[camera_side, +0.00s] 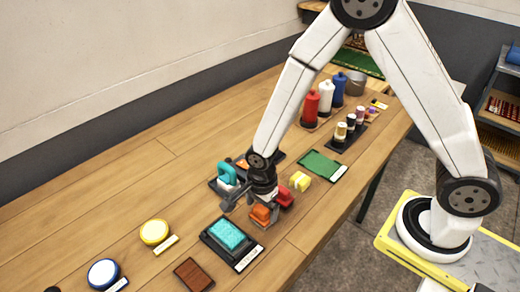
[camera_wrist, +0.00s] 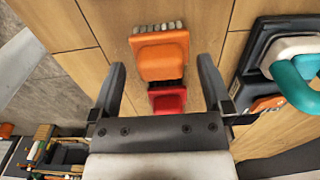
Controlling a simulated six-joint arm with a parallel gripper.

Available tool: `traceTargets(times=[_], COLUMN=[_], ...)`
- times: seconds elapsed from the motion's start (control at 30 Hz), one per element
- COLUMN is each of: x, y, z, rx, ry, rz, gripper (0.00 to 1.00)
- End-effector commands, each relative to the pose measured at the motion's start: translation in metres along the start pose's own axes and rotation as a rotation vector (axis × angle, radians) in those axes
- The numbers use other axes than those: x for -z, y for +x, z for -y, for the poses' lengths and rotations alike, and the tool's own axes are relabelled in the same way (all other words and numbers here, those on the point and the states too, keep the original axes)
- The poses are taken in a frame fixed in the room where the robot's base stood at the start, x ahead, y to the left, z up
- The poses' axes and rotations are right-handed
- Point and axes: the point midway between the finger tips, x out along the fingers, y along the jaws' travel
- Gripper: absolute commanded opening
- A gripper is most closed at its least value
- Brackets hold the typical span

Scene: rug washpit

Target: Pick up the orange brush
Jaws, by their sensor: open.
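The orange brush (camera_side: 260,214) lies on the wooden table beside the red brush. In the wrist view the orange brush (camera_wrist: 161,60) has a raised orange block and a row of pale bristles along its far edge. My gripper (camera_side: 252,206) is open and low over the table, close to the orange brush. In the wrist view my gripper (camera_wrist: 162,66) has one finger on each side of the orange brush, with wood showing between. Nothing is held. The red brush (camera_wrist: 168,100) lies nearer the palm, partly hidden by it. I cannot tell the fingertips' exact height.
A teal-handled brush (camera_wrist: 297,84) stands in a dark tray to the right. A black tray with a teal sponge (camera_side: 229,235) is close in front. Bottles (camera_side: 311,104) stand farther back.

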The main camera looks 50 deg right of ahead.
Motion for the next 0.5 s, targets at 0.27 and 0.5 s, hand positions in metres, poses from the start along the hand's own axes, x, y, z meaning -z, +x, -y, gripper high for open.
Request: traceTargets(times=[0.27, 0.5], x=[0.001, 0.001], y=[0.027, 0.036], z=[0.001, 0.001], rx=[-0.002, 0.0], ry=[0.0, 0.0], rz=[-0.001, 0.0], gripper=[1.0, 1.0])
